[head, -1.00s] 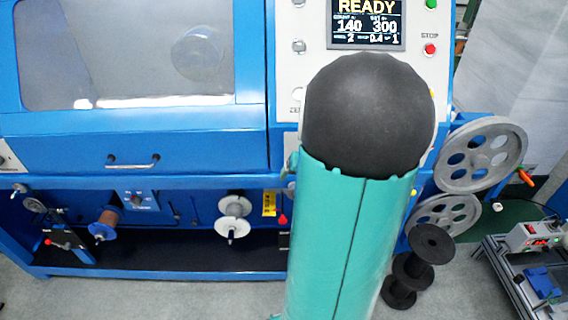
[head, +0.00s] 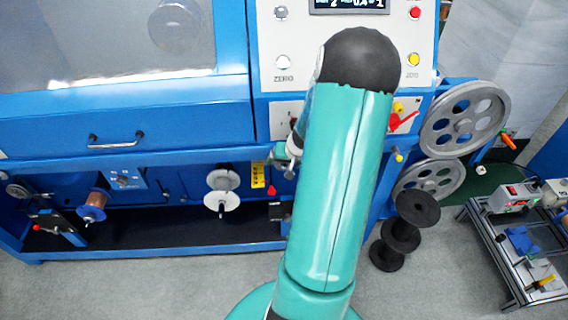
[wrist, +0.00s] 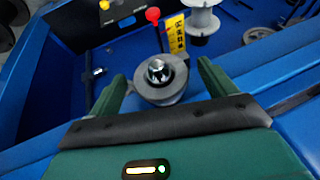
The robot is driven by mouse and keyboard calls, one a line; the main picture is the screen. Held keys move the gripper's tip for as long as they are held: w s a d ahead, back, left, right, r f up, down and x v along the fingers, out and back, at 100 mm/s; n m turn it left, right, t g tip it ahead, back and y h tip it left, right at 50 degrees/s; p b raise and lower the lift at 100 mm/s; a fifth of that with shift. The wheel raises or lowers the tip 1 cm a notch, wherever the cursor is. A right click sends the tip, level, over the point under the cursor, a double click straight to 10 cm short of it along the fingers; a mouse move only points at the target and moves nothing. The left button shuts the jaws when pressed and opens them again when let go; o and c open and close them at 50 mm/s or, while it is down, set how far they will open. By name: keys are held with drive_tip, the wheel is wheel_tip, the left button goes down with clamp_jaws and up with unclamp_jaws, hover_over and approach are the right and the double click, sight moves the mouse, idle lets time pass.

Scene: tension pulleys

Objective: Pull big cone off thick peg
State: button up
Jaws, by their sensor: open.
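In the wrist view a grey round piece, which looks like the big cone (wrist: 162,91), sits around a shiny metal peg end, which looks like the thick peg (wrist: 157,70). My gripper (wrist: 161,70) is open, with one green finger to the left of the cone and one to the right. The right finger is close to the cone's edge; I cannot tell whether either finger touches it. The cone's lower part is partly hidden by my gripper's body.
A white spool (wrist: 203,20) stands beyond the cone in the wrist view, near a red knob (wrist: 152,15) and a yellow label (wrist: 174,33). The blue machine (head: 120,125) fills the front. Black spools (head: 418,208) and grey wheels (head: 464,118) stand to the right.

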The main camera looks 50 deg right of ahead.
drive_tip(key=shift+w+f, duration=0.35)
drive_tip(key=shift+f, duration=0.3)
drive_tip(key=c, duration=1.1)
drive_tip(key=shift+s, duration=0.1)
drive_tip(key=shift+s+a, duration=0.2)
drive_tip(key=shift+s+a, duration=0.9)
drive_tip(key=shift+a, duration=0.2)
idle(0.3)
drive_tip(key=shift+s+a, duration=1.15)
drive_tip(key=shift+a, duration=0.1)
